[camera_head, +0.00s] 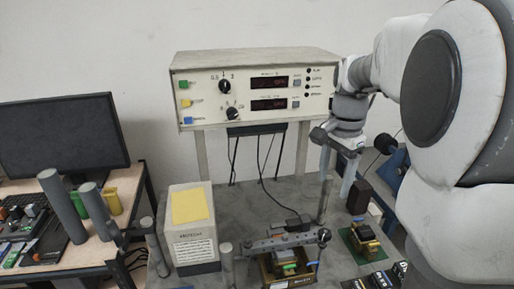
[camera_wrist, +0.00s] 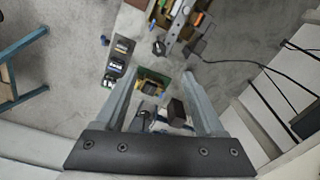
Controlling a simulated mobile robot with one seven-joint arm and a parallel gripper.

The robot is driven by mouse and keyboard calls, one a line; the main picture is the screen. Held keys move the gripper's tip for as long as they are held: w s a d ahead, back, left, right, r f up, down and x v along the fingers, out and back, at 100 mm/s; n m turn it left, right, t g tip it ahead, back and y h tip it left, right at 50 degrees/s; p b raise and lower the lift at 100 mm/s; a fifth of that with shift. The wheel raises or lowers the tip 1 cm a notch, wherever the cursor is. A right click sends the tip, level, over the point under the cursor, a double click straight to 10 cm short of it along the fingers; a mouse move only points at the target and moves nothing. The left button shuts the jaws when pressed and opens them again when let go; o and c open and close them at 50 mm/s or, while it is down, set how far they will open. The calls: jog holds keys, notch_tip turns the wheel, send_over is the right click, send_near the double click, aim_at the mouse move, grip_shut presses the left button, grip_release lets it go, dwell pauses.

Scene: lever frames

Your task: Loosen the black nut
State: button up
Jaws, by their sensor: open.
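A small round black knob, which looks like the black nut (camera_head: 323,235), sits at the right end of a grey metal bar (camera_head: 285,241) on the bench. In the wrist view a dark round piece (camera_wrist: 159,47), likely the same nut, lies just beyond my fingertips. My gripper (camera_wrist: 160,72) is open, and nothing is clamped between its fingers. In the head view my gripper (camera_head: 338,185) hangs from the right, above and behind the bar. It is apart from the nut. Its fingertips are hard to make out there.
Beneath my gripper lies a green board (camera_wrist: 153,82) with a yellow-brown part. A beige box (camera_head: 190,232) stands left of the bar. The instrument panel (camera_head: 255,90) stands behind on posts. Black cables (camera_wrist: 240,62) run at right. A monitor (camera_head: 60,135) is at far left.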

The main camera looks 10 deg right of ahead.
jog(key=d+m, duration=0.1)
jog(key=p, duration=0.1)
send_near(325, 231)
notch_tip(325, 231, down, 9)
jog(key=shift+w, duration=0.1)
dwell(0.3)
grip_shut()
